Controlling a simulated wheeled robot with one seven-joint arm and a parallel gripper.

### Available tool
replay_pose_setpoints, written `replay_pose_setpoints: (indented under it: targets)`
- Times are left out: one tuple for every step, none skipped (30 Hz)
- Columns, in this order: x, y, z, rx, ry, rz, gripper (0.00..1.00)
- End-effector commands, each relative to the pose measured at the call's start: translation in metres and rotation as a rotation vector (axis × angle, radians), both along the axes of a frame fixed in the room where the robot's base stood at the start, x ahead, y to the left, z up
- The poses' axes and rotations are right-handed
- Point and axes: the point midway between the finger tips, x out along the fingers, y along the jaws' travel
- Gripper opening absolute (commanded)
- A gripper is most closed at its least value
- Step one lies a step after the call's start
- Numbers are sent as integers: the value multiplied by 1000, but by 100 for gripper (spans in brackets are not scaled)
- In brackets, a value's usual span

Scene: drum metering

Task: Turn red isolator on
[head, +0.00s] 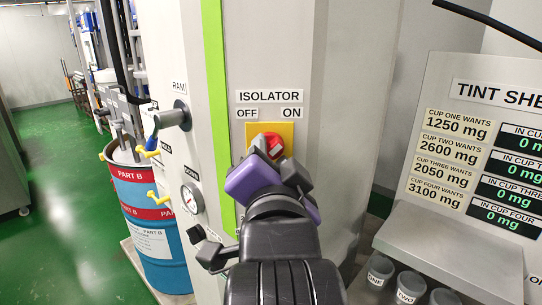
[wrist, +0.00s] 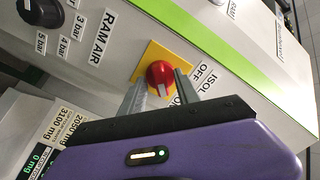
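The red isolator knob (head: 272,138) sits on a yellow plate (head: 285,130) on the grey cabinet, below the ISOLATOR label with OFF at left and ON at right. My gripper (head: 276,160) is in front of the knob and hides its lower part. In the wrist view the red knob (wrist: 160,74) lies between the tips of my two grey fingers (wrist: 158,90), one on each side. The fingers stand apart, and I see no clear contact. The knob has a pale mark on its face; I cannot tell surely which label it points to.
A blue and red PART B drum (head: 150,225) stands at left. A tint shelf (head: 450,235) with grey cups (head: 411,285) is at right.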

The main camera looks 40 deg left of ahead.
Motion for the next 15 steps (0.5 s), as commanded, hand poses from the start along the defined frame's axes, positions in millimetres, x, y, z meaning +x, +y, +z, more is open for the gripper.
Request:
replay_pose_setpoints:
  targets:
    - [0, 0, 0, 1, -1, 0, 38]
    - [0, 0, 0, 1, -1, 0, 38]
    - [0, 0, 1, 1, -1, 0, 38]
    - [0, 0, 1, 0, -2, 0, 38]
    - [0, 0, 1, 0, -2, 0, 38]
    - [-1, -1, 1, 1, -2, -1, 38]
    - [-2, -2, 1, 1, -3, 0, 38]
    - [-4, -3, 1, 1, -3, 0, 38]
    - [-6, -5, 0, 2, -3, 1, 38]
    - [-9, -8, 0, 2, -3, 1, 38]
    - [-12, -11, -1, 2, -3, 1, 38]
    - [-17, -15, -1, 2, -4, 0, 38]
    - [-21, -18, -1, 3, -3, 0, 38]
    - [-25, -21, -1, 3, -4, 1, 38]
    - [-30, -26, -1, 3, -3, 0, 38]
